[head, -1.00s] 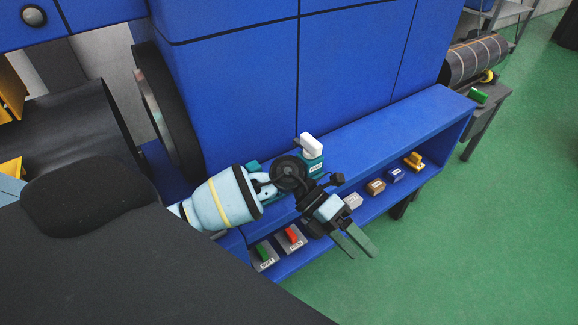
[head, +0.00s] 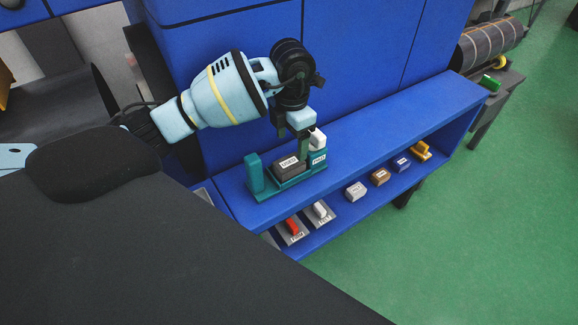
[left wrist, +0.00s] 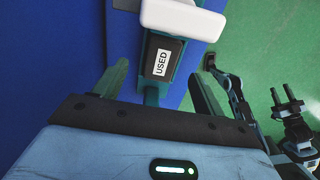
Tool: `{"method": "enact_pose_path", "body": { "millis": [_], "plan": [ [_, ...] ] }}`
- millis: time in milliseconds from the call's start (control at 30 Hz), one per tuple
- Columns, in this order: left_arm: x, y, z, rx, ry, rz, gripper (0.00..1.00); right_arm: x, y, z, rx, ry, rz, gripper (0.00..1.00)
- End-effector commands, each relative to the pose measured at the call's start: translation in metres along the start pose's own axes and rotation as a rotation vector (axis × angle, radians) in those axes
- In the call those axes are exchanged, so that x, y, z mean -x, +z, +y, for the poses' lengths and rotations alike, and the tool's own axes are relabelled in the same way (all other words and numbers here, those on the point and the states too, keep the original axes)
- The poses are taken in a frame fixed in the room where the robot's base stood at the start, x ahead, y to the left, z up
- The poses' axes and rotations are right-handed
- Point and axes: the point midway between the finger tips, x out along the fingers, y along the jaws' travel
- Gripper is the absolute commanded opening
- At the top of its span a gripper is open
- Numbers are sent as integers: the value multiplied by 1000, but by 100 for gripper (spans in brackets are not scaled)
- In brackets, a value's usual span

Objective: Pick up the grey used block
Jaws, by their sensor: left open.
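The grey used block (head: 289,166) is dark, with a white "USED" label, and sits in a teal holder (head: 255,178) on the blue ledge. It also shows in the left wrist view (left wrist: 160,60), with its label facing the camera. My left gripper (head: 293,140) is open and points down just above and behind the block. In the left wrist view its two fingers (left wrist: 158,72) stand apart, one on each side of the block's line. I see no contact.
Several labelled blocks lie on the lower shelf, among them a red one (head: 292,226), a brown one (head: 380,177) and a yellow one (head: 422,151). The blue cabinet wall (head: 350,50) rises behind the ledge. A dark two-pronged part (left wrist: 284,108), perhaps my right gripper, shows small.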

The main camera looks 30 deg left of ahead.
Motion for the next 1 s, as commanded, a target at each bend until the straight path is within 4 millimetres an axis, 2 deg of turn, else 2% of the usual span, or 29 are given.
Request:
{"method": "enact_pose_path", "body": {
  "millis": [33,267,600,900,1000],
  "plan": [
    [-6,0,0,0,-1,3,71,0,0,0,0,0,0,44],
    [-13,0,-2,-2,-2,0,71,0,-2,0,0,0,3,44],
    [-55,2,-6,-2,-2,0,71,1,-8,-2,-8,2,14,44],
    [-60,3,-5,-2,-1,-1,71,1,-7,-2,-12,2,13,44],
    [-60,3,-5,-2,-1,-1,59,1,-7,-2,-12,2,13,44]
  ]
}}
